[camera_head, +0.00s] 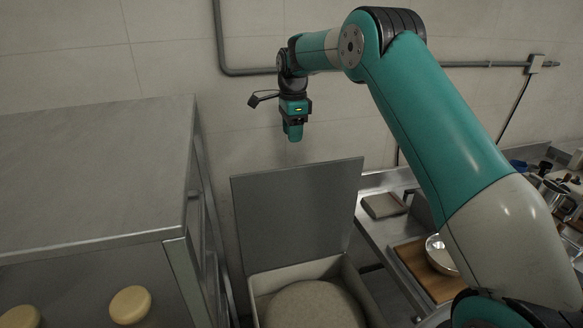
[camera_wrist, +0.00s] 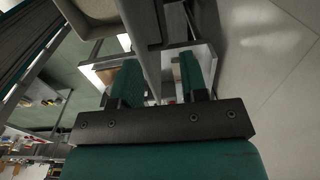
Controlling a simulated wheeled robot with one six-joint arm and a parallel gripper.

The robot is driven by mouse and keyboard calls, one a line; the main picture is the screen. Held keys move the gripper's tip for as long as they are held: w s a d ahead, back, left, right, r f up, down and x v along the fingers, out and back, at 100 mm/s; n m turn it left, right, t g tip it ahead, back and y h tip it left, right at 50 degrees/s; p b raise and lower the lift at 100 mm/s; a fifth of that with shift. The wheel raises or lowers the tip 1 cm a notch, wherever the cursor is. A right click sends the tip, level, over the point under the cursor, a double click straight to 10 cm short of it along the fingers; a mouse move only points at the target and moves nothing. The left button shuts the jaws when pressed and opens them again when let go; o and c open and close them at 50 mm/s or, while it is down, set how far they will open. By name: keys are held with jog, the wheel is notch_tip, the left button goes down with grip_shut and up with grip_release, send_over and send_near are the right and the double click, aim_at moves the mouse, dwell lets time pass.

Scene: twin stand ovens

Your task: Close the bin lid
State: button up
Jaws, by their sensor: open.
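The bin (camera_head: 350,270) is a light, open-topped box low in the middle of the head view, with a rounded beige mass inside. Its flat grey lid (camera_head: 298,212) stands raised, nearly upright, along the bin's far side. My gripper (camera_head: 293,136) is above the lid's top edge and points down, apart from it in the picture. In the wrist view, my gripper (camera_wrist: 160,62) has its two green fingers spread with a gap between them. A grey panel edge, likely the lid, runs beyond the fingers there. Whether anything touches the fingers cannot be told.
A steel oven or cabinet (camera_head: 95,180) stands close on the left, with round pale buns inside. At right is a steel counter (camera_head: 375,225) with a wooden board (camera_head: 418,268), a metal bowl (camera_head: 440,254) and utensils. A tiled wall with a pipe (camera_head: 222,45) is behind.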

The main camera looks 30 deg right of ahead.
aim_at(292, 170)
notch_tip(292, 170, down, 13)
jog(key=p, duration=0.3)
jog(key=shift+w+r+p, duration=0.15)
jog(key=shift+r+p, duration=0.05)
jog(key=shift+p, duration=0.15)
grip_shut()
